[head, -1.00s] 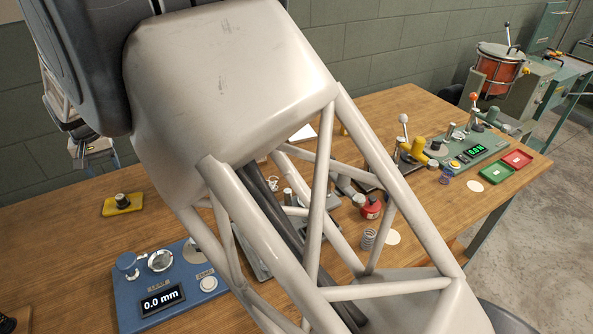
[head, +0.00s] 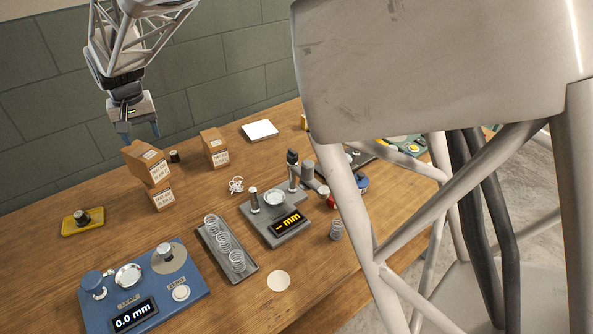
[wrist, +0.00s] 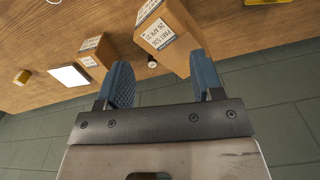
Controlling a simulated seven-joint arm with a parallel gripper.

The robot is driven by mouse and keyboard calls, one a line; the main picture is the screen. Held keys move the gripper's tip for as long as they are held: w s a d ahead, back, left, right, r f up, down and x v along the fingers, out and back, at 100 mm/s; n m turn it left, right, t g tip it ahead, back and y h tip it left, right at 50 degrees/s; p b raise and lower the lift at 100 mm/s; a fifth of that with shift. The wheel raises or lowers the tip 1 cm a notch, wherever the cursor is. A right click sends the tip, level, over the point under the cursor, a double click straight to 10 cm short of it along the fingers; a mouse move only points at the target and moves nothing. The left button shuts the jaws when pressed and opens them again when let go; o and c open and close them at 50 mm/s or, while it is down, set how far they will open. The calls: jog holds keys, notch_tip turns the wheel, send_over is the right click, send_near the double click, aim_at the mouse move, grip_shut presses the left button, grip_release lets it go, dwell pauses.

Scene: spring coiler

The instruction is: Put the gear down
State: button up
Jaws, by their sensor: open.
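My gripper (head: 142,132) is in the air at the back left of the table, beyond two stacked cardboard boxes. In the wrist view its blue fingers (wrist: 160,78) are apart, with nothing held between them. I cannot pick out a gear for certain. A small dark round piece (head: 174,156) stands on the table beside the boxes. It also shows in the wrist view (wrist: 152,62), beyond the fingertips. Another dark round piece (head: 82,216) sits on a yellow base at the left.
The upper box (head: 146,163) sits on a lower box (head: 162,196). Another box (head: 215,148) stands to the right. A blue gauge (head: 140,298), a spring tray (head: 222,262) and a grey gauge (head: 276,222) fill the front. My arm hides the right side. A green wall (head: 50,95) stands behind.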

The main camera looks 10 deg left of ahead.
jog(key=d+r+m+t, duration=0.15)
jog(key=d+r, duration=0.25)
jog(key=d, duration=1.4)
jog(key=d+r+m, duration=0.2)
jog(key=d+r, duration=0.2)
jog(key=d, duration=1.5)
jog(key=s+d+f+m, duration=0.2)
jog(key=s+d, duration=0.9)
jog(key=d, duration=0.2)
jog(key=s+d+f+m, duration=0.1)
jog(key=s+d+f, duration=0.2)
jog(key=s+d, duration=0.8)
jog(key=d+t, duration=0.1)
jog(key=d, duration=0.2)
jog(key=shift+s+m+h, duration=0.3)
jog(key=shift+s+m, duration=0.05)
